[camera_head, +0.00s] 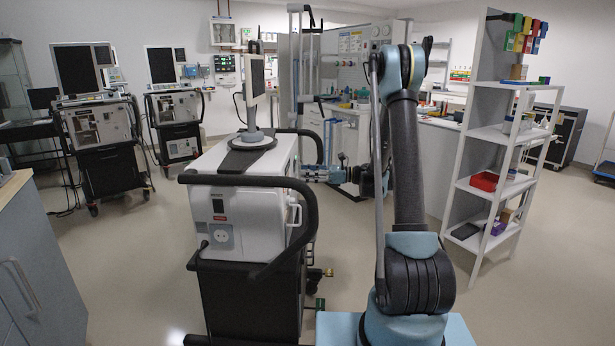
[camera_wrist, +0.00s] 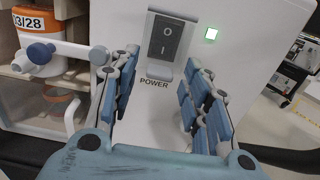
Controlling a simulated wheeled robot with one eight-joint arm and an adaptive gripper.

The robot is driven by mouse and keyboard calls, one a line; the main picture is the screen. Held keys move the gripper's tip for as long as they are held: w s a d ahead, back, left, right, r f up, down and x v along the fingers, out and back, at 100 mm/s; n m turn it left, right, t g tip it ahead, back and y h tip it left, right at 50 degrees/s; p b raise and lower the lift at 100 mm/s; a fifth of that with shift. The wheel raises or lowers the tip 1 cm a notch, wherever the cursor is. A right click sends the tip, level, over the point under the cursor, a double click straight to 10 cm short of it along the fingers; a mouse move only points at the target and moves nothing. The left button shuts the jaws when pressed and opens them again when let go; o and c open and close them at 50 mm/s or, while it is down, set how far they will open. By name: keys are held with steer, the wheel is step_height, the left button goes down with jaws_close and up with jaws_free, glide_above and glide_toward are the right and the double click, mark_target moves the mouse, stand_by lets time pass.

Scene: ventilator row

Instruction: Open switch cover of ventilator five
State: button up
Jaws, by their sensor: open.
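The nearest ventilator (camera_head: 235,220) is a white and grey unit on a black cart in the head view. I see no number five on it. In the wrist view its white panel carries a dark rocker power switch (camera_wrist: 165,38) marked O and I, with "POWER" printed below. A grey frame with a lip at its lower edge surrounds the switch; I cannot tell whether a clear cover lies over it. My gripper (camera_wrist: 161,65) is open and empty, its two blue-padded fingers to either side below the switch. In the head view my gripper (camera_head: 312,173) is at the ventilator's right side.
A green light (camera_wrist: 211,34) glows right of the switch. A white pipe with a blue knob (camera_wrist: 42,53) is left of my gripper. Two other ventilators (camera_head: 100,130) (camera_head: 178,110) stand back left. A white shelf (camera_head: 495,133) stands right, with open floor before it.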

jaws_close()
steer(key=shift+r, duration=0.1)
stand_by(0.3)
step_height(320, 180, up, 9)
steer(key=d+h, duration=0.2)
steer(key=h, duration=1.5)
steer(key=shift+d+g+h, duration=0.3)
